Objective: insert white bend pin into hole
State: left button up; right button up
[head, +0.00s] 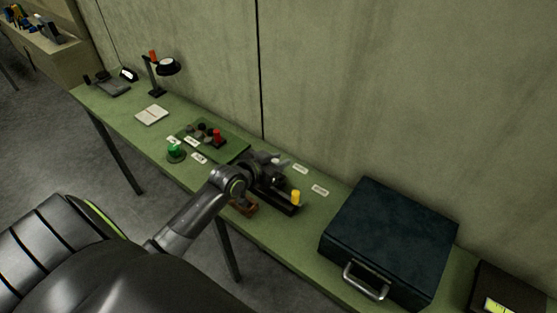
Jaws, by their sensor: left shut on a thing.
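My left gripper (268,172) is over the green bench, above a dark block (284,206). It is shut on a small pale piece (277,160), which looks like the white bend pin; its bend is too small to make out. A yellow pin (295,197) stands upright at the right end of the dark block. The gripper and wrist cover the block's left part, and I cannot make out the hole. My right gripper is not in view.
A dark blue case (391,238) with a metal handle stands right of the block. Left of the gripper are a dark green mat (228,148) with red and black parts, and a green-topped item (176,151). A wall runs behind the bench (318,212). A lamp (167,67) stands farther left.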

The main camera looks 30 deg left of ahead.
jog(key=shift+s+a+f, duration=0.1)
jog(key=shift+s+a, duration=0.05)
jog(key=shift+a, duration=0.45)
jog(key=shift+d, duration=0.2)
